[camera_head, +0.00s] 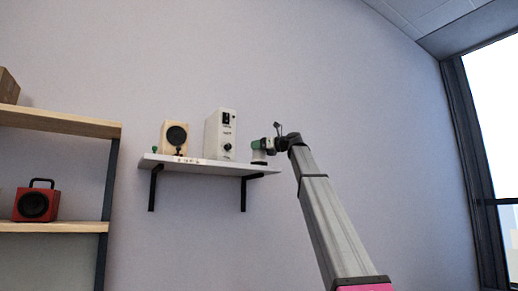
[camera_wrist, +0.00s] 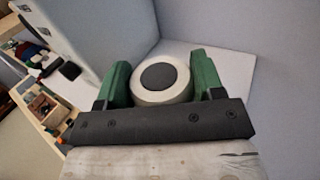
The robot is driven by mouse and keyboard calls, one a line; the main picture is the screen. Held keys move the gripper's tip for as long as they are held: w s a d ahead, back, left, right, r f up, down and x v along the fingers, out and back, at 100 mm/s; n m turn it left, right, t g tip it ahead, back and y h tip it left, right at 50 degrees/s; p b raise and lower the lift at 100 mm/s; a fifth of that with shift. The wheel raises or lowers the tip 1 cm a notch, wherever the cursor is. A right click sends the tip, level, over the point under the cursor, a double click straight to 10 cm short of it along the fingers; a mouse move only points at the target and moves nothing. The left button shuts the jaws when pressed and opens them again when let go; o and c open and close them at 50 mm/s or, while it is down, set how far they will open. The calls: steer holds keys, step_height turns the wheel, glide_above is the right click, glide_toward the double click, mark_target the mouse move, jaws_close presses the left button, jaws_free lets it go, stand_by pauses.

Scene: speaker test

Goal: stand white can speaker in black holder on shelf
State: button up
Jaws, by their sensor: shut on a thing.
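The white can speaker (camera_head: 259,156) is at the right end of the white wall shelf (camera_head: 208,165) in the head view. In the wrist view its pale round end with a dark disc (camera_wrist: 160,77) faces the camera. My gripper (camera_head: 263,144) is shut on the can, with one green finger on each side (camera_wrist: 160,88). The can looks upright, with its lower end at or just above the shelf top. I cannot make out the black holder clearly; a dark strip shows low at the can, and the rest of that spot is hidden.
A tall white box speaker (camera_head: 220,135) stands just left of the can. A wooden speaker (camera_head: 174,137) and small items stand farther left on the shelf. A separate rack (camera_head: 60,122) at far left holds a red speaker (camera_head: 36,204). The wall right of the shelf is bare.

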steer(key=shift+f, duration=0.2)
steer(key=o, duration=1.1)
steer(key=shift+r, duration=0.25)
steer(key=v, duration=1.2)
